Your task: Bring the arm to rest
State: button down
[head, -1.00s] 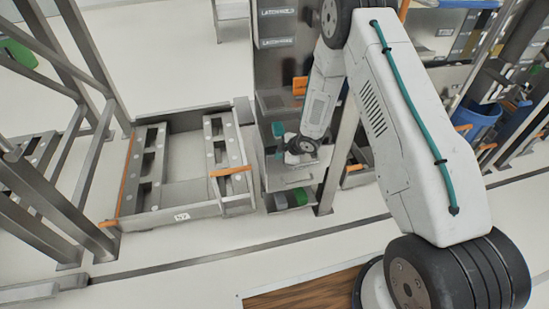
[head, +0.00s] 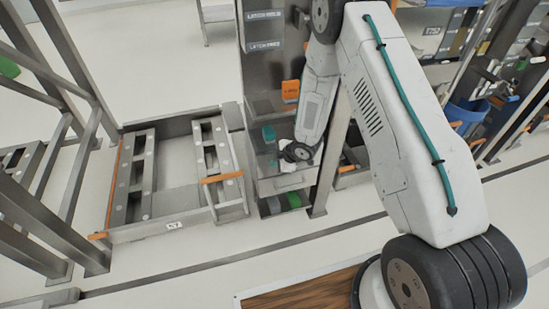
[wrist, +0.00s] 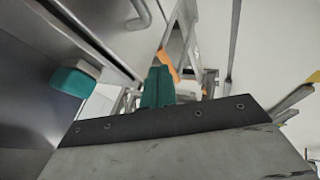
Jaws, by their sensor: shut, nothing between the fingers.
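My arm hangs folded in front of the grey cabinet (head: 262,75), its white forearm pointing down to the wrist. In the wrist view my gripper (wrist: 158,88) is shut and empty, its teal fingers together beyond a dark screwed plate. In the head view the wrist end is low beside the cabinet's open shelves, and the fingers are hard to make out there. A small teal piece (wrist: 74,81) sits left of the gripper in the wrist view, apart from it, near a metal panel.
A low metal cradle (head: 160,232) with orange edges stands left of the cabinet. An orange bin (head: 290,91) and a green bin (head: 293,200) sit in the cabinet. A blue bin (head: 468,114) stands at right.

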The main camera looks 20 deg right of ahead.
jog(key=v, duration=0.9)
jog(key=s+d+f+m+g+h, duration=0.1)
jog(key=s+d+m+g+h, duration=0.25)
jog(key=s+d, duration=0.2)
jog(key=s+d+r+m+g+h, duration=0.1)
jog(key=s+d+r+m+h, duration=0.15)
jog(key=r, duration=0.25)
jog(key=s+d+r+m+g+h, duration=0.1)
jog(key=s+d+r+m, duration=0.2)
jog(key=r, duration=0.3)
jog(key=s+a+r+m+y, duration=0.1)
jog(key=s+a+r+m, duration=0.2)
jog(key=s+r, duration=0.9)
jog(key=s+a+r+m+t+y, duration=0.1)
jog(key=s+a+r+m, duration=0.3)
jog(key=s+r, duration=0.7)
jog(key=shift+s+a+r+m, duration=0.35)
jog(key=shift+s+r+m, duration=0.05)
jog(key=shift+r, duration=2.85)
jog(key=c, duration=2.1)
grip_release()
jog(key=shift+c, duration=0.2)
